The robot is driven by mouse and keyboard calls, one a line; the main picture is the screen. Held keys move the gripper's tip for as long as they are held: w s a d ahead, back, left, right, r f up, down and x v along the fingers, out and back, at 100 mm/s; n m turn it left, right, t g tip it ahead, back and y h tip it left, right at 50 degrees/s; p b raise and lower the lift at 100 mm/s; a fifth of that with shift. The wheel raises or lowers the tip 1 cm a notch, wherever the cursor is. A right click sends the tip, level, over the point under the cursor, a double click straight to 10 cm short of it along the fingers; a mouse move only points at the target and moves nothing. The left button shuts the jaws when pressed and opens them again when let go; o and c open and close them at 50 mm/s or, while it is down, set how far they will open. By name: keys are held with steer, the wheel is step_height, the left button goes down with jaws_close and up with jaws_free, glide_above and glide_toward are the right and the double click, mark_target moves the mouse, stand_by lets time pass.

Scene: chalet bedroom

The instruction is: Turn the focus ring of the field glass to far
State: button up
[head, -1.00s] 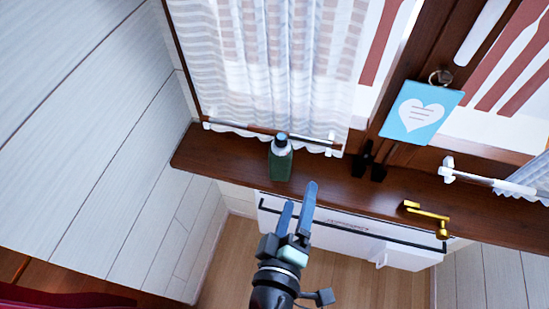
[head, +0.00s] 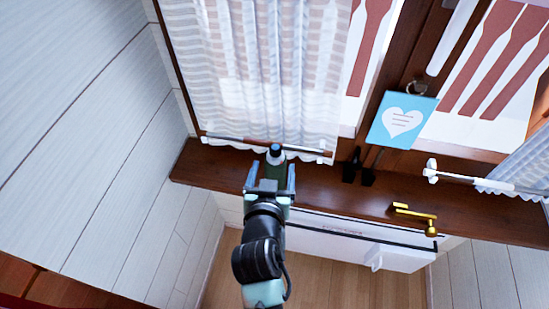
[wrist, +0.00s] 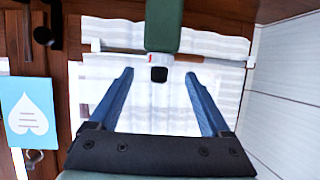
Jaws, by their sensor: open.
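The field glass (head: 276,158) stands upright on the brown windowsill, with a dark green body and a dark top end. In the wrist view its green body (wrist: 163,25) comes in from the top edge. A narrow pale band with a small red mark (wrist: 151,58) lies between the body and the black end (wrist: 159,74). My gripper (head: 271,168) is open, with its blue fingers on either side of the field glass in the picture. In the wrist view the black end appears between the fingertips (wrist: 158,74), with gaps on both sides. I see no contact. My gripper hides the lower body in the head view.
A lace curtain (head: 260,80) on a rod hangs behind the field glass. A blue heart card (head: 402,120), black hardware (head: 358,170) and a brass handle (head: 418,217) are to the right. The windowsill (head: 325,190) is bare beside the glass. A white radiator is below.

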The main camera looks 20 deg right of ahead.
mark_target(275, 157)
steer(key=shift+x, duration=2.25)
jaws_close()
steer(key=shift+p, duration=0.3)
